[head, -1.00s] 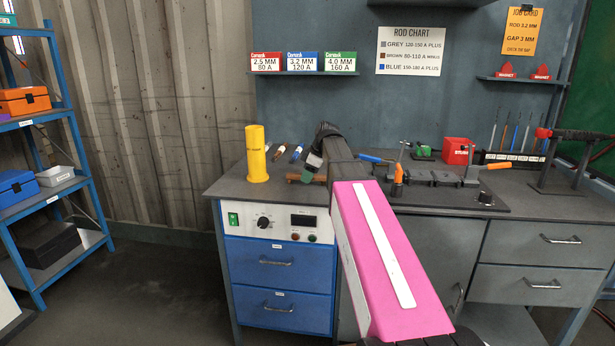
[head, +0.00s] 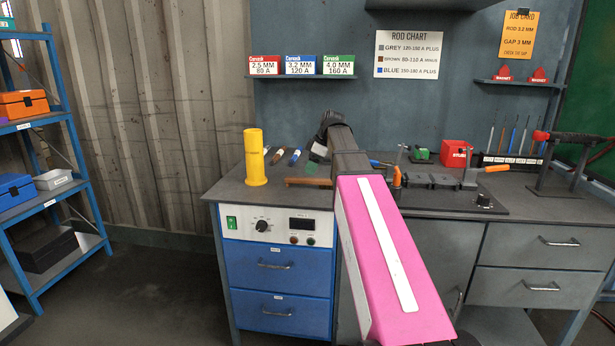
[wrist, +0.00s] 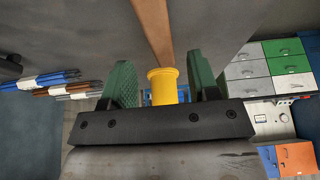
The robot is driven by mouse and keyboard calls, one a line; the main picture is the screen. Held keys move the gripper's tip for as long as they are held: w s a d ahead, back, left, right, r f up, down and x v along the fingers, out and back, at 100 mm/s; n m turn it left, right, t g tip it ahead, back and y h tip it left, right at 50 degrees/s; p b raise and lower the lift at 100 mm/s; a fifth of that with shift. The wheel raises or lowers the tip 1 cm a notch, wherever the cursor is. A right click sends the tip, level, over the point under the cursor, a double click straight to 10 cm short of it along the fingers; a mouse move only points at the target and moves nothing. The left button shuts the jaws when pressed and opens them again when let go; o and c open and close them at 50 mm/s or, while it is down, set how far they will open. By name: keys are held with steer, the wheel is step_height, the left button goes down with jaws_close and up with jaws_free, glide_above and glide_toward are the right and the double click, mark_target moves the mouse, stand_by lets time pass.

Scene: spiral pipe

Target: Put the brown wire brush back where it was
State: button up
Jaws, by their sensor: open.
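The brown wire brush (head: 307,182) lies flat along the front of the bench, above the blue-drawer unit. Its right part is close to my arm. In the wrist view its brown handle (wrist: 154,28) runs from the top edge toward the space between my fingers. My gripper (head: 313,165) is open just above and behind the brush, largely hidden by my arm in the head view. In the wrist view my gripper (wrist: 163,86) has its two green fingers spread apart with nothing clamped between them. The brush's bristles cannot be made out.
A yellow cylinder (head: 254,158) stands left of the brush; it also shows in the wrist view (wrist: 163,88). Rod bundles (head: 278,156) lie behind the brush. A dark plate with clamps (head: 435,180) and a red box (head: 456,154) are farther right.

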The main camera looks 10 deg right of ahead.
mark_target(319, 179)
steer(key=v, duration=0.6)
steer(key=shift+r, duration=0.2)
steer(key=shift+s+d, duration=0.1)
